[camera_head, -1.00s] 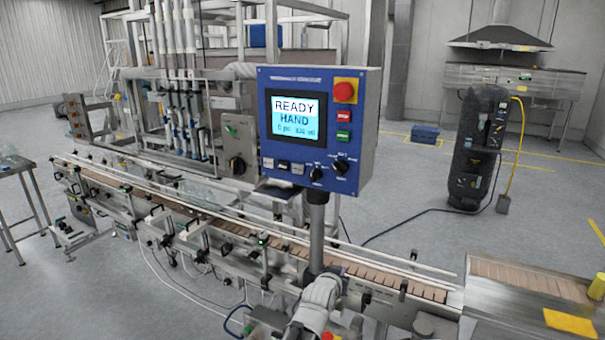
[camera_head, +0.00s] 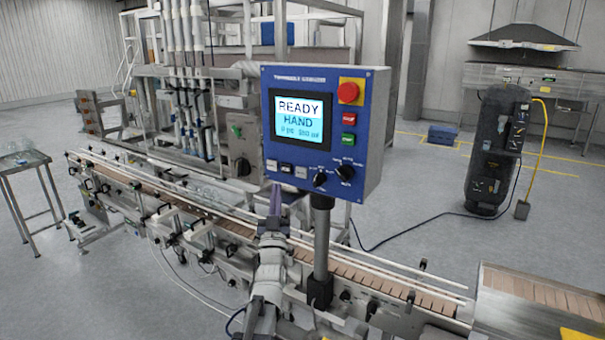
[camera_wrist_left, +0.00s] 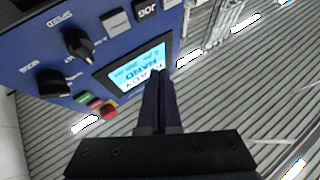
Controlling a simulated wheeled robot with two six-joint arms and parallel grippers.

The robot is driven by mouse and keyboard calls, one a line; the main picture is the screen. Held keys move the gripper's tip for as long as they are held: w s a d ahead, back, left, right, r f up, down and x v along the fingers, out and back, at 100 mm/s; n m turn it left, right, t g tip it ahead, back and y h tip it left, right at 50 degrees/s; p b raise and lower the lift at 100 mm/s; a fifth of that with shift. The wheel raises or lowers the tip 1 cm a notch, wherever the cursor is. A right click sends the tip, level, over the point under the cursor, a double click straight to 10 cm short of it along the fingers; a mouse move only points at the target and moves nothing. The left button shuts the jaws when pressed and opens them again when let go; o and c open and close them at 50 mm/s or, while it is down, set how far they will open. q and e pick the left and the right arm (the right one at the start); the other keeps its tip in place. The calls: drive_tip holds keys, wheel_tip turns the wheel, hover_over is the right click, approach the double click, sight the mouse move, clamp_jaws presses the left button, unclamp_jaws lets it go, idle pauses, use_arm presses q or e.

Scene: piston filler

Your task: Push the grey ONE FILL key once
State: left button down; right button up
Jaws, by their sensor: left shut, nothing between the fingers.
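The blue control panel (camera_head: 325,90) stands on a post, its lit screen (camera_head: 300,118) reading READY HAND. Below the screen are a left grey key (camera_head: 271,165), a dark middle key (camera_head: 286,168) and a right grey key (camera_head: 301,171). In the left wrist view the dark key (camera_wrist_left: 146,8) reads JOG, between two grey keys; the ONE FILL lettering is not readable. My left gripper (camera_head: 276,190) is shut and empty, pointing up just below the keys, apart from them as far as I can tell. Its fingertips (camera_wrist_left: 157,75) overlap the screen in the wrist view.
Two black knobs (camera_head: 333,176) sit right of the keys. A red emergency button (camera_head: 348,92) and small red and green buttons (camera_head: 348,128) are on the panel's right. The conveyor (camera_head: 365,275) runs below, and the metal post (camera_head: 321,240) stands right of my arm.

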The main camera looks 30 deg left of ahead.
use_arm(q)
approach(296, 167)
drive_tip(key=shift+s+x, duration=0.2)
drive_tip(key=shift+x, duration=2.05)
drive_tip(key=shift+w+a+r, duration=0.1)
drive_tip(key=shift+r, duration=0.1)
idle(0.5)
drive_tip(key=shift+w, duration=0.35)
